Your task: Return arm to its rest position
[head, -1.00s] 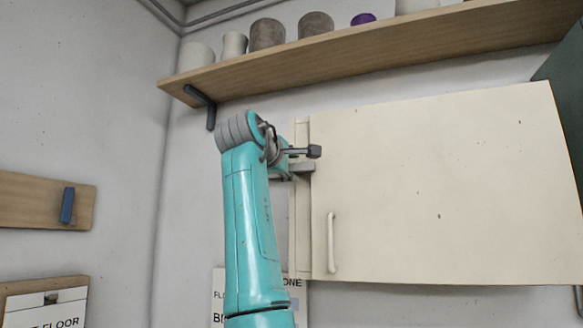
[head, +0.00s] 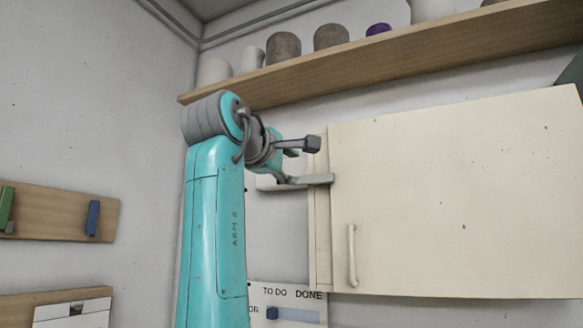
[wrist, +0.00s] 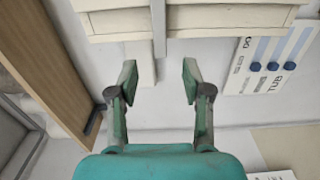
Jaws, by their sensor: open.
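My gripper (head: 322,162) is at the end of my raised teal arm in the head view, close to the left edge of a cream wall cabinet (head: 450,200). In the wrist view my gripper (wrist: 159,83) has its two fingers spread wide with nothing between them. The cabinet (wrist: 220,18) shows beyond the fingertips there. In the head view one finger overlaps the cabinet's edge; I cannot tell whether they touch.
A wooden shelf (head: 400,60) with several pots runs above the cabinet. A board marked TO DO and DONE (head: 290,293) hangs below. A wooden rail (head: 60,205) is on the left wall.

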